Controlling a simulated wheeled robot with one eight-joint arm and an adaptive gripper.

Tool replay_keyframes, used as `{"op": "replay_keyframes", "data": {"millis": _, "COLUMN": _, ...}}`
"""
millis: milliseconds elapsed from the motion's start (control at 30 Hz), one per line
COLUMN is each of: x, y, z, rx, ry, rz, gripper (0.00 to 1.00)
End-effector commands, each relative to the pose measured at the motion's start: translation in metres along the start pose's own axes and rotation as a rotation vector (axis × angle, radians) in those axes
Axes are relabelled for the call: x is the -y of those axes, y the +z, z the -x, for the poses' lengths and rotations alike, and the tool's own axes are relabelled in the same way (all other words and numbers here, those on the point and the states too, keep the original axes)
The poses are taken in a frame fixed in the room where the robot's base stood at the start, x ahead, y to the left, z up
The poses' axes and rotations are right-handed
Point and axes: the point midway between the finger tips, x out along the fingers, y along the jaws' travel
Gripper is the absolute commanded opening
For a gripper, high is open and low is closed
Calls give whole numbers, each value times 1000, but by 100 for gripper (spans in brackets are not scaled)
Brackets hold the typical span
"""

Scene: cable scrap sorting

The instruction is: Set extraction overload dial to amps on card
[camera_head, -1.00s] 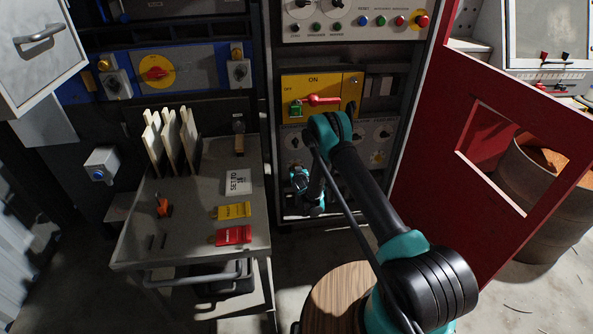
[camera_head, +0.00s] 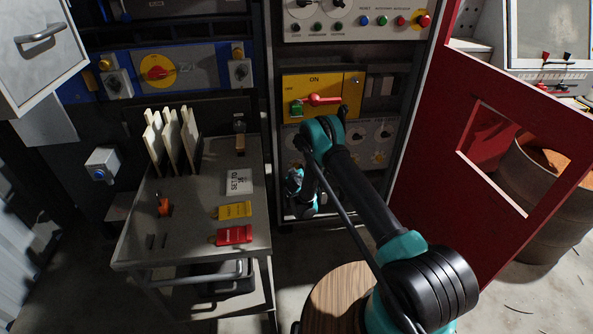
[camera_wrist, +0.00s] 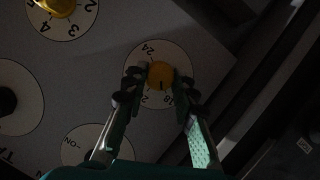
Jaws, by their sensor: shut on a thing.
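In the wrist view, a small yellow knob (camera_wrist: 160,74) sits at the centre of a round white dial plate (camera_wrist: 148,50) on a grey panel. Numbers show around it, including what looks like 24 at upper left and 18 at lower right. A dark pointer line on the knob points downward in the picture. My gripper (camera_wrist: 161,82) is shut on the knob, one finger on each side.
Another yellow knob (camera_wrist: 58,5) and a black knob (camera_wrist: 6,101) sit on neighbouring dials. Above my arm is a yellow switch panel (camera_head: 289,84) with a red handle. A red door (camera_head: 440,150) stands open at right. The cart (camera_head: 190,225) holds yellow and red tags.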

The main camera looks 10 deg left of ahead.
Motion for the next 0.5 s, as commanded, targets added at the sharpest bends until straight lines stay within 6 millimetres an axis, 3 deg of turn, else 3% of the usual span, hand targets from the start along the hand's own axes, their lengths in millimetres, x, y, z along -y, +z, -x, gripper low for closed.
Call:
{"op": "replay_keyframes", "data": {"millis": 133, "x": 0, "y": 0, "z": 1, "rx": -1, "ry": 0, "rz": 0, "gripper": 0}}
{"op": "replay_keyframes", "data": {"millis": 167, "x": 0, "y": 0, "z": 1, "rx": -1, "ry": 0, "rz": 0, "gripper": 30}}
{"op": "replay_keyframes", "data": {"millis": 300, "x": 0, "y": 0, "z": 0, "rx": -1, "ry": 0, "rz": 0, "gripper": 47}}
{"op": "replay_keyframes", "data": {"millis": 500, "x": 0, "y": 0, "z": 0, "rx": -1, "ry": 0, "rz": -1, "gripper": 47}}
